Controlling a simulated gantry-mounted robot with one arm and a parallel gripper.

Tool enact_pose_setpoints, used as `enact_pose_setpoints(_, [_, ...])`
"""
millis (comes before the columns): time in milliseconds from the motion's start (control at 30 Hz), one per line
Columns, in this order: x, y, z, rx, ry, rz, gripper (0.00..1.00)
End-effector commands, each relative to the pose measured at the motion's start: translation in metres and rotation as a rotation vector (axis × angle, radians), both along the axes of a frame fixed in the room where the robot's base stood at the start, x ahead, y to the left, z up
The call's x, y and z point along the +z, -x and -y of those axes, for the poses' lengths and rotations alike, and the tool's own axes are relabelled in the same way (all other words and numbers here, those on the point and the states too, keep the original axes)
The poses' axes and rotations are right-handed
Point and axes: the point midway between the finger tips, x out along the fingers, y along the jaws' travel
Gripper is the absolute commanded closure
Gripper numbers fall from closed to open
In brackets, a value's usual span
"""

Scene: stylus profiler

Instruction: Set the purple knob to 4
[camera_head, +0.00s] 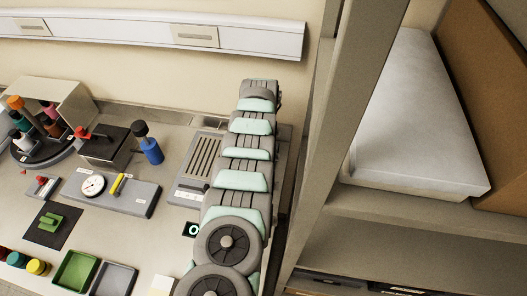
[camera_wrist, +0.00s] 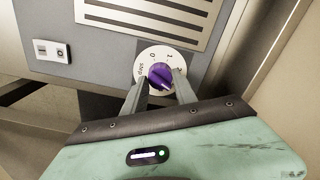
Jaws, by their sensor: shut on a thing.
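The purple knob (camera_wrist: 160,76) sits at the centre of a round white dial (camera_wrist: 146,58) on a grey panel in the wrist view. The dial's visible marks include "stop" at the left, 0 at the upper left and 1 at the upper right; other marks are partly covered by my fingers. I cannot tell exactly which mark the knob points to. My gripper (camera_wrist: 161,82) has one finger on each side of the knob and is shut on it. In the head view my arm hides the knob and the gripper.
A slotted panel (camera_wrist: 150,12) and a small white switch plate (camera_wrist: 52,51) are near the dial. In the head view, a gauge box (camera_head: 112,194), a blue bottle (camera_head: 150,150) and green (camera_head: 75,272) and grey trays stand left of my arm. A thick upright post (camera_head: 322,150) rises close on the right.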

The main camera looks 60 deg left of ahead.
Motion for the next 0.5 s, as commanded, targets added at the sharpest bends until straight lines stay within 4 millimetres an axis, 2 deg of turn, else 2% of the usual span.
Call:
enact_pose_setpoints(367, [0.0001, 0.0004, -0.0003, -0.009, 0.000, 0.000, 1.00])
enact_pose_setpoints(500, [0.0008, 0.0012, -0.0012, -0.155, -0.001, 0.000, 1.00])
